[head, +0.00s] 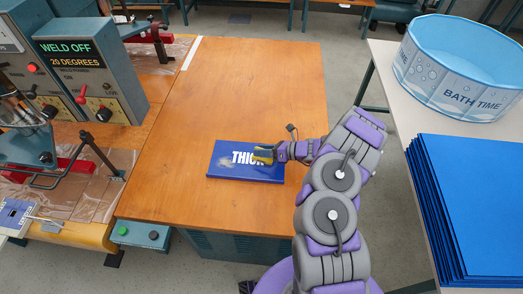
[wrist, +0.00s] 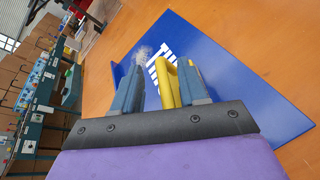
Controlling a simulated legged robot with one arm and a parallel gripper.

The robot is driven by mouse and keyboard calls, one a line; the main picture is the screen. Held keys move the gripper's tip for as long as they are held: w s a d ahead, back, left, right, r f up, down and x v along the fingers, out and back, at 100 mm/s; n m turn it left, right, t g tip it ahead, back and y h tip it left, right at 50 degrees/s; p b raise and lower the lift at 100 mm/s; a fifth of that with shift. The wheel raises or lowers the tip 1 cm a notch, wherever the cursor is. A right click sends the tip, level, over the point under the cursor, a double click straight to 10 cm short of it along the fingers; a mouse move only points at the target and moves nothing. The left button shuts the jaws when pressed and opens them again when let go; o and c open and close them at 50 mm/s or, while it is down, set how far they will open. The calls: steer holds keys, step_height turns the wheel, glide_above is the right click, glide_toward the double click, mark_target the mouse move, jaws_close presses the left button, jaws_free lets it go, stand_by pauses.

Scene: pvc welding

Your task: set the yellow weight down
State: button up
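The yellow weight (head: 263,152) is at my gripper's tip, over the blue board (head: 232,174) marked "THICK". In the wrist view the yellow weight (wrist: 167,84) is between my gripper's two fingers (wrist: 160,80). It is close against the right finger, and a gap shows between it and the left finger. The fingers are apart. My gripper (head: 266,154) reaches in from the right, low over the board. The weight's underside is hidden, so I cannot tell whether it touches the board.
The blue board lies flat on the wooden table (head: 240,90), which is clear behind it. A welding machine (head: 90,70) stands at the left. At the right, a white table holds a blue "BATH TIME" tub (head: 455,85) and a stack of blue sheets (head: 475,200).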

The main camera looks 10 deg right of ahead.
steer(key=d, duration=0.4)
steer(key=shift+s+r+p, duration=0.3)
steer(key=shift+s+r, duration=0.05)
steer(key=p+v, duration=0.2)
steer(key=v, duration=0.7)
steer(key=shift+s+r, duration=0.2)
steer(key=shift+s, duration=0.05)
steer(key=s+a+r+n+g+y, duration=0.1)
steer(key=s+a+r+n+g, duration=0.15)
steer(key=a+r+n, duration=0.4)
steer(key=s+a+r+n+g, duration=0.1)
steer(key=a+r+n+g, duration=0.2)
steer(key=a+r, duration=0.55)
steer(key=s+a+r+n+g+h, duration=0.2)
steer(key=s+a+r+n+g, duration=0.15)
steer(key=s+r+n, duration=0.4)
steer(key=s+a+r+n+g+h, duration=0.1)
steer(key=s+r+n+h, duration=0.25)
steer(key=s, duration=0.45)
steer(key=s+r+n+h, duration=0.2)
steer(key=s+n+h, duration=0.15)
steer(key=s, duration=0.35)
steer(key=s+d+r+n+t+h, duration=0.1)
steer(key=s+d+n+h, duration=0.3)
steer(key=s+d, duration=0.4)
steer(key=s+n, duration=0.1)
steer(key=s, duration=0.2)
steer(key=shift+s+d+n+t+h, duration=0.25)
steer(key=shift+n+t+h, duration=0.05)
